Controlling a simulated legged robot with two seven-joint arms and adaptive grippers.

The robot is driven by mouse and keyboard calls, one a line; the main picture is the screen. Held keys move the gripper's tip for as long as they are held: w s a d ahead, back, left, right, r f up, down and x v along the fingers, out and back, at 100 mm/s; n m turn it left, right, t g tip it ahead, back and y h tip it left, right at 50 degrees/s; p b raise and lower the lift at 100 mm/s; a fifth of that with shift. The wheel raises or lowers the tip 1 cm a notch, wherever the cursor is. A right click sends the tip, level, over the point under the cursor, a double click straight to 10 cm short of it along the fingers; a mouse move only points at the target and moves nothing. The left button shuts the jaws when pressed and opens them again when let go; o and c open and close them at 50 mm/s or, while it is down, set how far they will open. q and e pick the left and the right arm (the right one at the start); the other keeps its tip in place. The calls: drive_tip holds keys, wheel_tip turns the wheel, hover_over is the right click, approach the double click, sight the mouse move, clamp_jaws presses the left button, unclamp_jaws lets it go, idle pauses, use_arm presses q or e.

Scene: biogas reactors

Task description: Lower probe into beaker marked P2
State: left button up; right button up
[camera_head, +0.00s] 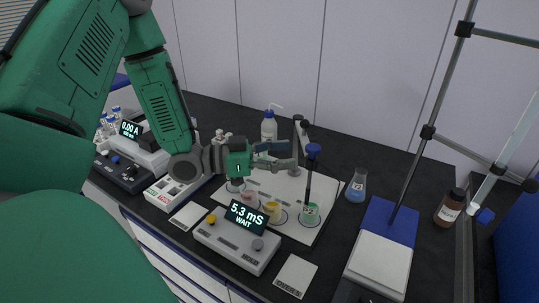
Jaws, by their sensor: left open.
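A dark probe (308,182) with a blue top stands upright, its lower end in or just over the beaker of green liquid (309,214). To the left on the same white board are a beaker of yellow liquid (272,211), a pinkish beaker (250,198) and one more (235,185). The beaker marks are too small to read, so I cannot tell which is P2. My left gripper (292,156) is open, its fingers pointing right toward the probe's upper part, apparently just left of it. My right gripper is out of view.
A meter (237,244) reading "5.3 mS WAIT" stands in front of the board (325,193). A blue flask (357,187), a stand with a blue base (386,219) and a brown bottle (450,207) are at right. A wash bottle (269,127) stands behind my gripper.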

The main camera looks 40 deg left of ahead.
use_arm(q)
drive_tip(key=v, duration=0.4)
drive_tip(key=shift+a+f, duration=0.1)
idle(0.4)
